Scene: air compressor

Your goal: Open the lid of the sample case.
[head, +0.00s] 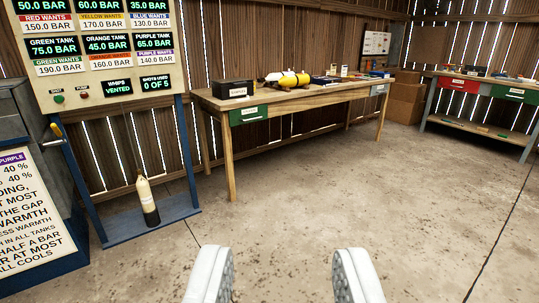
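My gripper (283,262) is open and empty at the bottom of the view, its two pale fingers wide apart over the bare floor. It is well short of the wooden workbench (305,98) at the middle back. A black box (234,89) with a small white label stands on the bench's left end. It may be the sample case, but its label is too small to read for sure. It looks closed. A yellow object with dark parts (287,79) lies on the bench to its right.
A display panel (100,45) on a blue stand is at the left, with a cream cylinder (147,200) at its base. A lettered sign (25,215) stands at lower left. Another bench (480,90) is at the right, near cardboard boxes (404,98). The concrete floor between is clear.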

